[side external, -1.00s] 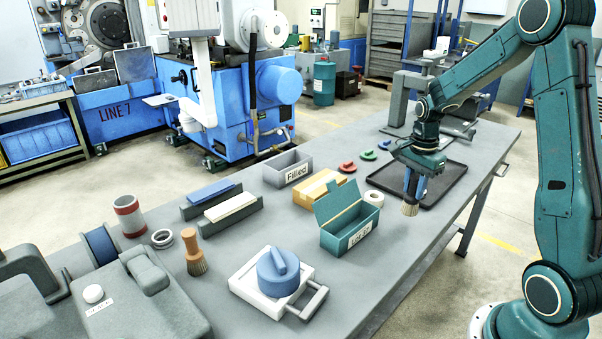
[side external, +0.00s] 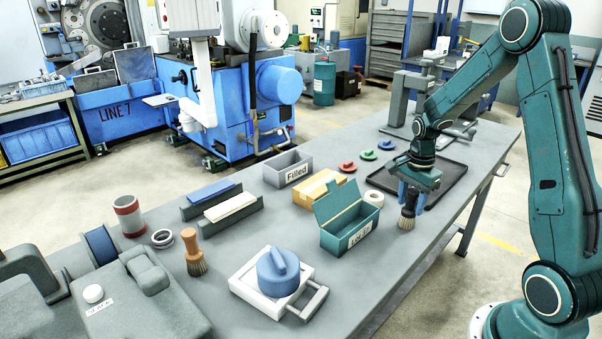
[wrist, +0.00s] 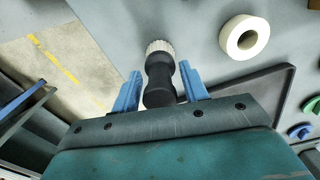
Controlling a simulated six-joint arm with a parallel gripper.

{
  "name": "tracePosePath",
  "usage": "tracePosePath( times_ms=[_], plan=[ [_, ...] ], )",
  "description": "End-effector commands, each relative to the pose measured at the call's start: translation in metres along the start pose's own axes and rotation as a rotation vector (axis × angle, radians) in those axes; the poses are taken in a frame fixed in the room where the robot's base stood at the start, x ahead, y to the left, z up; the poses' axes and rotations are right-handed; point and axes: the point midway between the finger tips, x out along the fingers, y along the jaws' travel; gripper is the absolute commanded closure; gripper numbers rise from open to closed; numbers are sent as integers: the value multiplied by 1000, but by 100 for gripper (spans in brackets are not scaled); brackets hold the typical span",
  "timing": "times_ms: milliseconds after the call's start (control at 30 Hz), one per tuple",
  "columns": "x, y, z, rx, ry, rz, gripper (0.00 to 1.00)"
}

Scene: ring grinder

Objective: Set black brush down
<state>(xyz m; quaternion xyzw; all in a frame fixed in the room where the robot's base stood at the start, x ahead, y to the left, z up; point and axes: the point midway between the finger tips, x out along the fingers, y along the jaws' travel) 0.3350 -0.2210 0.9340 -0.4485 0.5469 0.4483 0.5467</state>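The black brush (side external: 408,208) is on the grey bench just in front of the black tray, about upright with its pale bristles down. They seem to touch the bench top. My gripper (side external: 410,193) is above it, pointing down, with its blue fingers on either side of the handle. In the wrist view, the brush's black handle (wrist: 160,78) lies between the spread fingers of my gripper (wrist: 160,90), with a narrow gap on each side.
A black tray (side external: 452,178) lies behind the brush. A white tape roll (side external: 373,198) and a green open box (side external: 348,222) stand to the left. A wooden-handled brush (side external: 194,252) stands farther left. The bench's right edge is close to the brush.

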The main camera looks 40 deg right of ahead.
Motion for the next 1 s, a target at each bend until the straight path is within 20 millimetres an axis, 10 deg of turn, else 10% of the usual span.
tracePosePath(
  times_ms=[533,1000],
  plan=[
    [-10,0,0,0,0,-1,54],
    [-77,-1,0,0,1,-4,54]
  ],
)
